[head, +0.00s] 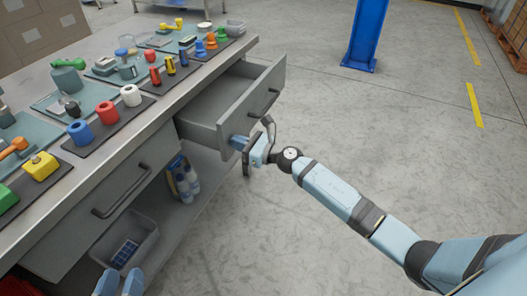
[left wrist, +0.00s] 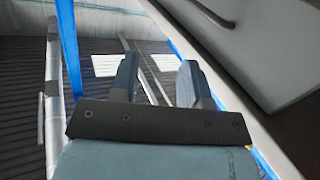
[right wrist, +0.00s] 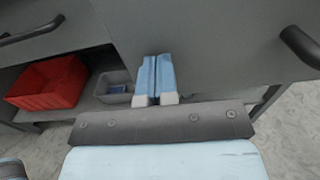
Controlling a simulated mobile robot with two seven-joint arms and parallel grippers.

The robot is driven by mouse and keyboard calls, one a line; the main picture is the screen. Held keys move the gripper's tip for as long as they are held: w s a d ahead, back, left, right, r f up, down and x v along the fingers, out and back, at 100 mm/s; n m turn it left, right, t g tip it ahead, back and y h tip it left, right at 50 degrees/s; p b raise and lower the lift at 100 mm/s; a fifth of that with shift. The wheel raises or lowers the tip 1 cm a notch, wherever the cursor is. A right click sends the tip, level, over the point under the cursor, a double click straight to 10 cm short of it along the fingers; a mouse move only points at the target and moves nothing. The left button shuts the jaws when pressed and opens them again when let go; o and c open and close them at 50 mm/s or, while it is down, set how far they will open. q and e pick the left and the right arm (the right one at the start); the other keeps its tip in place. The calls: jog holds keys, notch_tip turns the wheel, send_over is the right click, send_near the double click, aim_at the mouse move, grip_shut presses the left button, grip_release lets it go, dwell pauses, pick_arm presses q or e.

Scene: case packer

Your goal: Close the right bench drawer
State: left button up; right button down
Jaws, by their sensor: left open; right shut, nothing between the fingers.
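The right bench drawer (head: 225,112) is pulled out from the bench, and its open inside looks empty. Its grey front also shows close up in the right wrist view (right wrist: 215,50), with a dark bar handle (right wrist: 303,45) at the right. My right gripper (head: 236,142) is shut and empty at the near lower end of the drawer front; its fingertips (right wrist: 155,62) appear at or very near the panel, and I cannot tell if they touch. My left gripper (head: 120,282) is open and empty, low in front of the left side of the bench; it also shows in the left wrist view (left wrist: 160,85).
The left drawer (head: 115,195) is shut. The bench top holds mats with several coloured parts. Below are a grey bin (head: 130,240), bottles (head: 183,178) and a red bin (right wrist: 48,85). A blue post (head: 365,35) stands behind; the floor on the right is clear.

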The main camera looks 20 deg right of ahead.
aim_at(202, 132)
jog(key=b+x, duration=0.3)
jog(key=x, duration=0.9)
jog(key=shift+w+a+f, duration=0.15)
jog(key=shift+w+a, duration=0.05)
jog(key=shift+a, duration=0.05)
jog(key=b+x, duration=0.1)
jog(key=x, duration=0.1)
jog(key=shift+w+a, duration=0.2)
jog(key=shift+w, duration=0.1)
jog(key=shift+w+a, duration=0.35)
jog(key=shift+w, duration=0.05)
pick_arm(q)
jog(key=d+r+h, duration=0.1)
jog(key=d+r+t+h, duration=0.1)
jog(key=r, duration=0.1)
jog(key=shift+s+d+r, duration=0.15)
jog(key=shift+s+r, duration=0.05)
jog(key=shift+r, duration=0.05)
pick_arm(e)
jog(key=shift+r, duration=0.4)
jog(key=shift+w+r, duration=0.1)
jog(key=shift+r, duration=0.05)
pick_arm(q)
jog(key=shift+b, duration=0.3)
